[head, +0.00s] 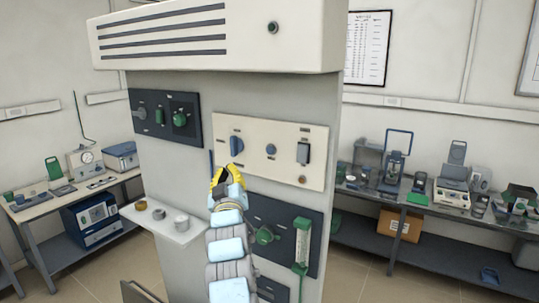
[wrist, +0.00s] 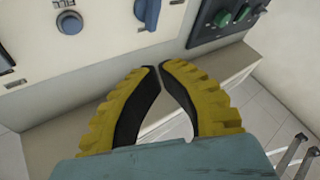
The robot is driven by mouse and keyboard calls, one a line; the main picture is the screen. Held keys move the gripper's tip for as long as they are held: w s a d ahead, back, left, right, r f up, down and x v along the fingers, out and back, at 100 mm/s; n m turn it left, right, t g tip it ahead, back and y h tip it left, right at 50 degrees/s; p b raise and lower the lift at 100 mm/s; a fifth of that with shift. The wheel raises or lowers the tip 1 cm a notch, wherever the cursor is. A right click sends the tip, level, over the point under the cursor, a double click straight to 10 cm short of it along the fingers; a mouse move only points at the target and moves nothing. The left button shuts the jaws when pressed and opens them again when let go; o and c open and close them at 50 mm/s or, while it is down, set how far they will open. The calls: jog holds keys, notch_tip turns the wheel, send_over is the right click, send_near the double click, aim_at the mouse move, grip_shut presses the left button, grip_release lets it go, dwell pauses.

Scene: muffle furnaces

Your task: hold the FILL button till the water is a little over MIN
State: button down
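My gripper (head: 228,174) is in front of the cream control panel (head: 285,133) in the head view, below its blue knob (head: 236,146). In the wrist view the two yellow fingers of my gripper (wrist: 160,67) meet or nearly meet at the tips, with nothing between them. A round blue button (head: 270,149) is right of the knob; it also shows in the wrist view (wrist: 69,22). Labels are too small to read, so I cannot tell which control is FILL. A clear upright tube with green ends (head: 302,243) is on the lower dark panel; its water level and MIN mark cannot be made out.
A dark rocker switch (head: 303,153) is at the panel's right. Another dark panel with a green knob (head: 180,119) is at upper left. A small white shelf (head: 163,229) with little pots juts out left of my arm. Benches with equipment stand on both sides.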

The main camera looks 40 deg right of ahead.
jog(key=shift+m+g, duration=0.3)
jog(key=shift+g, duration=0.3)
jog(key=s+d+r, duration=0.2)
jog(key=d, duration=0.1)
jog(key=shift+r, duration=0.1)
jog(key=shift+w+d, duration=0.1)
jog(key=shift+d, duration=0.05)
jog(key=p, duration=0.2)
send_near(262, 145)
jog(key=w+r, duration=0.1)
jog(key=w, duration=0.3)
jog(key=shift+w+d+r, duration=0.1)
jog(key=shift+d, duration=0.35)
jog(key=shift+w+d+r, duration=0.1)
jog(key=shift+d, duration=0.4)
jog(key=shift+d, duration=0.15)
jog(key=shift+w+d, duration=0.1)
jog(key=shift+d, duration=0.15)
jog(key=shift+w+d, duration=0.15)
jog(key=shift+d, duration=0.35)
dwell(2.8)
